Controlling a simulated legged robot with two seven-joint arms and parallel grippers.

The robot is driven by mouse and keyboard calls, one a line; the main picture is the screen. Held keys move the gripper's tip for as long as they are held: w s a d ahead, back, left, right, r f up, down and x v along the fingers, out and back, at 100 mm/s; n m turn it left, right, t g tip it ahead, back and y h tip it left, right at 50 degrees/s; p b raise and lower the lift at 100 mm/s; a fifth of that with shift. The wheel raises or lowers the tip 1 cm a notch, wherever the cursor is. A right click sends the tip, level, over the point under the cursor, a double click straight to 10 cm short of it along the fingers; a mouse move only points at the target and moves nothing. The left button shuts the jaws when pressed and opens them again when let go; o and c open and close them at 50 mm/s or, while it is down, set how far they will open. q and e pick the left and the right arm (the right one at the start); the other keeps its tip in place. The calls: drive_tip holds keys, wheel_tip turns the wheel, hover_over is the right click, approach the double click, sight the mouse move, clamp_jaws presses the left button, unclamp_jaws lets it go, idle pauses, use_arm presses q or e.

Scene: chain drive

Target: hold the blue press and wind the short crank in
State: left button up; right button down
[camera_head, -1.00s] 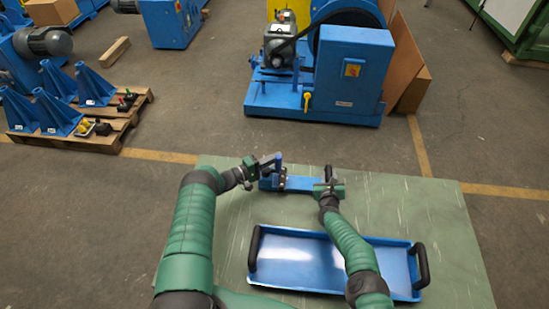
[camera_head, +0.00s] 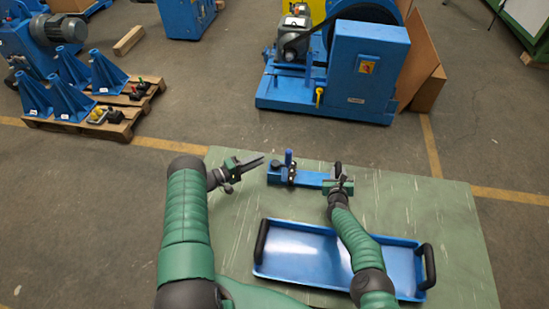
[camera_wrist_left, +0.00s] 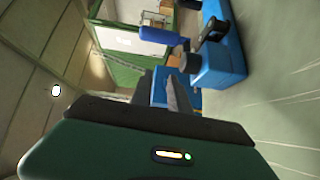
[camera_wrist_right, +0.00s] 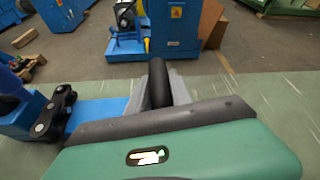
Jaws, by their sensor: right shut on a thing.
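The blue press (camera_head: 312,180) lies across the green table, left to right. At its left part stand a short crank's upright blue grip (camera_head: 288,157) and a black linked piece (camera_head: 291,177); the grip also shows in the left wrist view (camera_wrist_left: 163,36). My right gripper (camera_head: 338,181) is shut on the black handle at the press's right end; that handle rises between the fingers in the right wrist view (camera_wrist_right: 158,80). My left gripper (camera_head: 250,164) is open and empty, to the left of the press and apart from the crank.
A blue tray (camera_head: 335,285) with black handles lies on the table (camera_head: 455,230) in front of the press. The table is clear at right. Beyond it stand a large blue machine (camera_head: 370,85) and a pallet (camera_head: 125,120) with blue brackets.

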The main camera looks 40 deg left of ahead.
use_arm(q)
drive_tip(key=o, duration=0.5)
drive_tip(key=w+a+n+g+y, duration=0.1)
drive_tip(key=w+a+y, duration=0.2)
drive_tip(key=w+a, duration=0.2)
drive_tip(key=w+a+g+y, duration=0.1)
drive_tip(key=w+a+y, duration=0.3)
drive_tip(key=a, duration=0.1)
drive_tip(key=shift+w+n+y, duration=0.3)
drive_tip(key=shift+w+n, duration=0.1)
drive_tip(key=shift+c, duration=0.2)
drive_tip(key=w+a+r+n+g+y, duration=0.3)
drive_tip(key=a+n+g+y, duration=0.1)
drive_tip(key=a+g+y, duration=0.15)
drive_tip(key=n+g+h, duration=0.2)
drive_tip(key=g+h, duration=0.5)
drive_tip(key=g, duration=0.2)
approach(289, 156)
drive_tip(key=shift+w+a+f+y, duration=0.1)
drive_tip(key=shift+w+a+y, duration=0.2)
drive_tip(key=shift+w, duration=0.25)
drive_tip(key=shift+s+d+f, duration=0.1)
drive_tip(key=shift+f, duration=0.25)
wheel_tip(289, 156, down, 11)
drive_tip(key=shift+f, duration=0.1)
clamp_jaws()
